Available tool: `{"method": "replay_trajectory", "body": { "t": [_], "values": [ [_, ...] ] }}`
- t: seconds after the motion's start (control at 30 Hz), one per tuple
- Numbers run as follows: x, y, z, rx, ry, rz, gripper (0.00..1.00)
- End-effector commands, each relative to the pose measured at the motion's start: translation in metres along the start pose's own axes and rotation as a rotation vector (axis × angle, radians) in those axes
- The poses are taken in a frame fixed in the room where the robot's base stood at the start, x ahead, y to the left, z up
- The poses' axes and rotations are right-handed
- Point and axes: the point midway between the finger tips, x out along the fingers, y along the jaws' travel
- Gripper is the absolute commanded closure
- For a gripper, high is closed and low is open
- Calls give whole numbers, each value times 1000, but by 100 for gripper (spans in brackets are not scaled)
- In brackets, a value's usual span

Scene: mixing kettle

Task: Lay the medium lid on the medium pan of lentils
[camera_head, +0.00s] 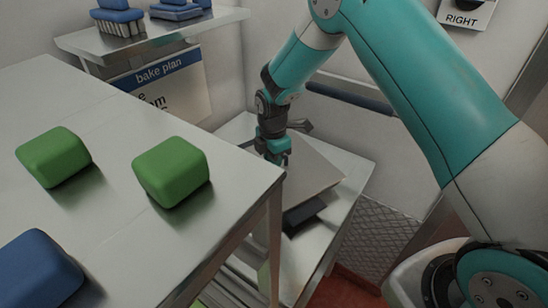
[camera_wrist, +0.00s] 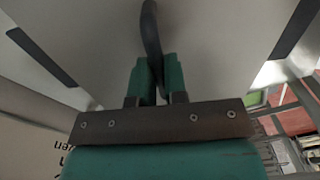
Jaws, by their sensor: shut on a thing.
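My gripper (camera_head: 284,157) is over the lower metal table at the centre right of the head view. In the wrist view my gripper (camera_wrist: 159,72) has its teal fingers closed on an upright dark handle (camera_wrist: 151,25). The handle stands on a broad pale grey flat surface (camera_wrist: 105,45), which appears to be the lid. In the head view the lid (camera_head: 318,172) shows as a grey slab, partly behind the gripper. A dark flat piece (camera_head: 304,216) sticks out in front of it. I cannot tell whether the lid rests on a pan, and no lentils show.
A higher steel table (camera_head: 110,115) fills the left, with two green blocks (camera_head: 172,172) (camera_head: 54,157) and a blue block (camera_head: 38,268). Its corner is close to my gripper. A wall shelf (camera_head: 160,32) holds blue items. The lower table (camera_head: 318,238) has some bare surface in front.

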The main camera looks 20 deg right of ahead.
Motion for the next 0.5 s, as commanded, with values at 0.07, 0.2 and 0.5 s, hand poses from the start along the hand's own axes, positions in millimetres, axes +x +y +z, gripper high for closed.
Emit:
{"method": "replay_trajectory", "body": {
  "t": [0.07, 0.2, 0.5],
  "values": [
    [-1, 1, 0, 0, 0, 2, 100],
    [-1, 1, 0, 0, 0, 2, 100],
    [2, 0, 0, 0, 0, 2, 100]
  ]
}}
